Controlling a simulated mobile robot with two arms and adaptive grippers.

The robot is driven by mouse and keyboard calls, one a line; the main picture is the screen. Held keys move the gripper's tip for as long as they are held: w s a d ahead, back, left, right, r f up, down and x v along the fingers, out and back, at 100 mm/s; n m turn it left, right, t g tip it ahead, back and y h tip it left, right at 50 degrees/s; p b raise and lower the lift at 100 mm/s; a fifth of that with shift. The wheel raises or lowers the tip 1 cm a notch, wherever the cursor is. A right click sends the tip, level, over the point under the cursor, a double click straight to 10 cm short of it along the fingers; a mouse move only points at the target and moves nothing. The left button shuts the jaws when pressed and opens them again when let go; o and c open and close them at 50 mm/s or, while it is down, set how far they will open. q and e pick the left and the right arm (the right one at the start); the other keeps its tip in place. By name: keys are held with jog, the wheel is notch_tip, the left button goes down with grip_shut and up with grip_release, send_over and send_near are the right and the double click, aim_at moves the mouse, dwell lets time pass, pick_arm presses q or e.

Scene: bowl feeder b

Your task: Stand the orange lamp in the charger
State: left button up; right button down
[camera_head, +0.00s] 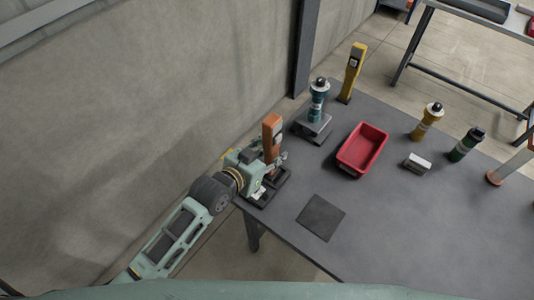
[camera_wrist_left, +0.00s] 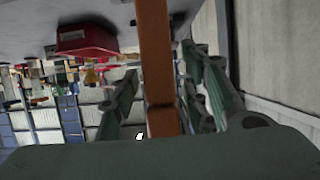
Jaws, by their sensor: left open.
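The orange lamp (camera_head: 272,130) stands upright at the table's left corner. The charger, seemingly the low black holder (camera_head: 280,179), is at its foot. The gripper hides the lamp's lower end, so I cannot tell how it is seated. My left gripper (camera_head: 273,160) is at the lamp's lower part, coming from the left. In the left wrist view the lamp (camera_wrist_left: 155,65) runs between the two open fingers (camera_wrist_left: 165,85), with a gap visible on the left side. My right gripper is in neither view.
A teal-and-black torch (camera_head: 318,100) stands on a grey base (camera_head: 313,127). A yellow lamp (camera_head: 351,75) stands behind it. A red bin (camera_head: 362,150), a dark mat (camera_head: 321,217), a small white-topped block (camera_head: 417,162), and yellow (camera_head: 427,122) and green (camera_head: 466,145) torches are to the right. The front table is clear.

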pick_arm(q)
jog(key=shift+s+a+r, duration=0.1)
jog(key=shift+s+a, duration=0.05)
jog(key=shift+s, duration=0.05)
jog(key=b+v, duration=0.1)
jog(key=v, duration=1)
jog(key=shift+s+a+b, duration=0.2)
jog(key=shift+b, duration=0.2)
